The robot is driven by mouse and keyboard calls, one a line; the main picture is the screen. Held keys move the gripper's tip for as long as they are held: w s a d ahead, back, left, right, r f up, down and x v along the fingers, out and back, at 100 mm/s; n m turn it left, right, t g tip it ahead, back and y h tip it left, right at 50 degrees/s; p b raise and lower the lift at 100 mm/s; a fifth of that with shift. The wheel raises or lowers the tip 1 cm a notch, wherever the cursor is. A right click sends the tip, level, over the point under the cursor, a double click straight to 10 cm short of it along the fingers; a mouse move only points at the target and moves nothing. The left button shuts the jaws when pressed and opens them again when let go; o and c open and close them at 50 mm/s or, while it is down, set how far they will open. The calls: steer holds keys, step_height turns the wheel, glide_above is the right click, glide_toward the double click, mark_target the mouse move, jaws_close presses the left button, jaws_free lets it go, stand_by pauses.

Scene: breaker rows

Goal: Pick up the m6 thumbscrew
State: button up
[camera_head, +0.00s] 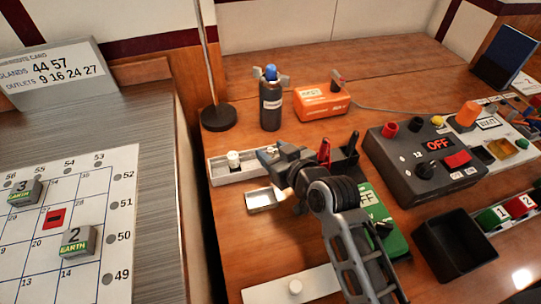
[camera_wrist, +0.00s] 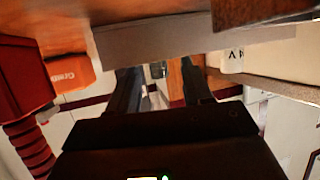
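I cannot pick out the m6 thumbscrew with certainty. My gripper (camera_head: 272,157) is low over a pale rack strip (camera_head: 222,172) on the wooden bench and hides part of it. A white capped piece (camera_head: 234,158) stands on the strip just left of my gripper. In the wrist view my two fingers (camera_wrist: 162,84) are apart with a gap between them. A small grey-green thing (camera_wrist: 157,70) shows in that gap; I cannot tell what it is or whether it lies between the fingers or behind them.
A small metal tray (camera_head: 265,198) lies just in front of the strip. A dark bottle (camera_head: 271,104) and an orange box (camera_head: 322,102) stand behind. Red and black upright pieces (camera_head: 324,151) are close right. A grey OFF unit (camera_head: 425,160) and black bin (camera_head: 447,250) stand further right.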

jaws_close()
stand_by(0.4)
